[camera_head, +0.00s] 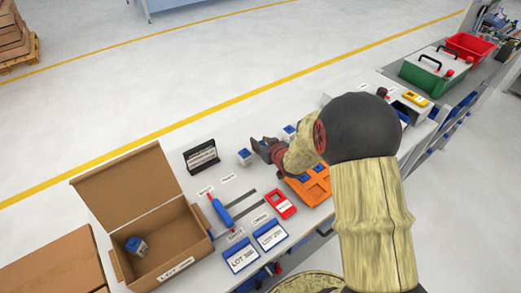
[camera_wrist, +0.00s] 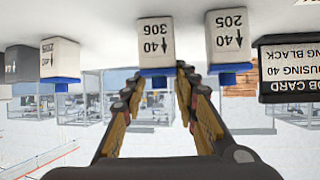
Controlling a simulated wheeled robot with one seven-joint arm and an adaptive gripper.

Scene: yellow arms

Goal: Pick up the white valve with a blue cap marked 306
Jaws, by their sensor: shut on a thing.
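The white valve marked 306 (camera_wrist: 156,40) with its blue cap (camera_wrist: 158,71) is at the middle of the wrist view, which shows the scene upside down. My gripper (camera_wrist: 158,76) has its two fingers on either side of the blue cap, shut on it. In the head view my gripper (camera_head: 266,149) is low over the table, and I cannot make out the 306 valve there. I cannot tell whether the valve is clear of the table. A similar valve marked 205 (camera_wrist: 229,36) stands close by in the wrist view; a valve (camera_head: 244,157) shows left of my gripper in the head view.
Another valve (camera_wrist: 60,58) and a grey block (camera_wrist: 24,63) stand in the row. A black job card (camera_head: 201,155) stands left. An orange tray (camera_head: 322,190) lies close to my arm. An open cardboard box (camera_head: 160,240) is at front left, holding a blue-topped item.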

